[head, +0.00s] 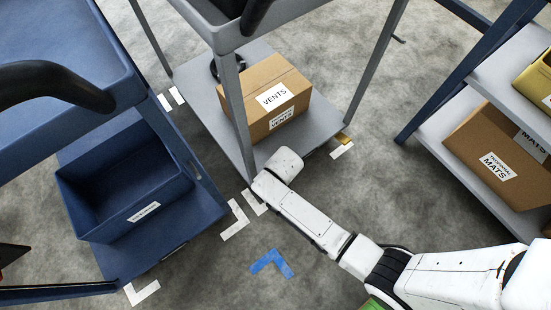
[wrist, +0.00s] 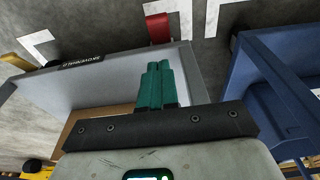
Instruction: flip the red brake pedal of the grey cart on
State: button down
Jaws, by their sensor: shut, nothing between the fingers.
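The grey cart (head: 205,118) stands in the middle of the head view; its lower deck (wrist: 95,82) fills the middle of the wrist view. The red brake pedal (wrist: 158,28) sticks out past the deck edge at the top of the wrist view. I cannot tell its tilt. It does not show in the head view. My gripper (wrist: 158,65) is shut and empty; its teal fingertips appear over the deck edge, just below the pedal in the picture, with a small gap between. In the head view my arm ends at the cart's near corner and the fingers are hidden.
A box marked VENTS (head: 262,100) sits on the grey cart's deck. A blue cart (head: 190,225) with a blue bin (head: 75,205) stands close on the left. A shelf rack (head: 440,125) with boxes is at right. A yellow part (wrist: 14,62) shows at the deck's other corner.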

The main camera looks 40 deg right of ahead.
jog(key=f+b, duration=0.2)
jog(key=f, duration=0.2)
jog(key=f+b, duration=0.2)
jog(key=f, duration=0.2)
jog(key=f+b, duration=0.2)
jog(key=f, duration=0.2)
jog(key=shift+w+b, duration=0.35)
jog(key=shift+b, duration=0.05)
jog(key=shift+s+f, duration=0.2)
jog(key=shift+f, duration=0.25)
jog(key=shift+s+f+b, duration=0.1)
jog(key=shift+b, duration=0.2)
